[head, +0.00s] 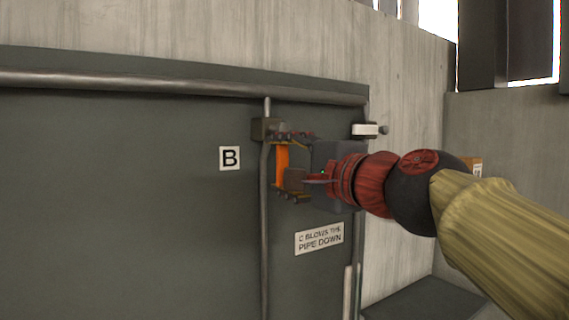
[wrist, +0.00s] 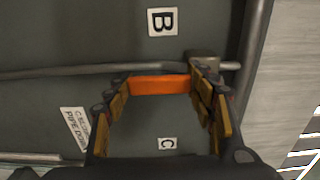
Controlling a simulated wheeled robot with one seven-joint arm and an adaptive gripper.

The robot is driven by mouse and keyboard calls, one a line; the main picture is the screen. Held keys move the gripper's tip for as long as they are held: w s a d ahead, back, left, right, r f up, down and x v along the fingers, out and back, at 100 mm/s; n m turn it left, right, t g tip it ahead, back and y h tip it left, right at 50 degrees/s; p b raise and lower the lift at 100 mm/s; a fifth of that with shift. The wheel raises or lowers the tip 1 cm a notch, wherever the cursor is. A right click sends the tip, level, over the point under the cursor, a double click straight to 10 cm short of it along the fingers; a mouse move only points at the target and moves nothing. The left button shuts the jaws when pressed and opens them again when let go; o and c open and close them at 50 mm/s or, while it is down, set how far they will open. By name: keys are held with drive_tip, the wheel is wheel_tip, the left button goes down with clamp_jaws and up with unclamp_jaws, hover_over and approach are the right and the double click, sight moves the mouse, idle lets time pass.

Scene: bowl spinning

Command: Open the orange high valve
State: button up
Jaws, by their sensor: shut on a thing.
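The orange high valve handle (head: 282,168) hangs upright below a dark valve body (head: 266,129) on a thin vertical pipe, high on the grey-green panel. My gripper (head: 285,166) comes in from the right, one finger at the handle's upper end and one near its lower end. In the wrist view the orange handle (wrist: 160,86) spans the gap between the fingertips of my gripper (wrist: 158,82), which are closed on its two ends. The valve body also shows in the wrist view (wrist: 204,56), beyond the right finger. My gripper hides part of the handle's surroundings in the head view.
The panel (head: 120,200) carries a B label (head: 229,158), a C label (wrist: 166,144) and a pipe-down sign (head: 319,239). A thick horizontal pipe (head: 150,85) runs along the top. A white fitting (head: 365,130) sits right of the valve, near the concrete wall (head: 410,95).

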idle(0.3)
drive_tip(key=o, duration=1.7)
drive_tip(key=shift+c, duration=0.2)
drive_tip(key=shift+o, duration=0.3)
drive_tip(key=v, duration=1.2)
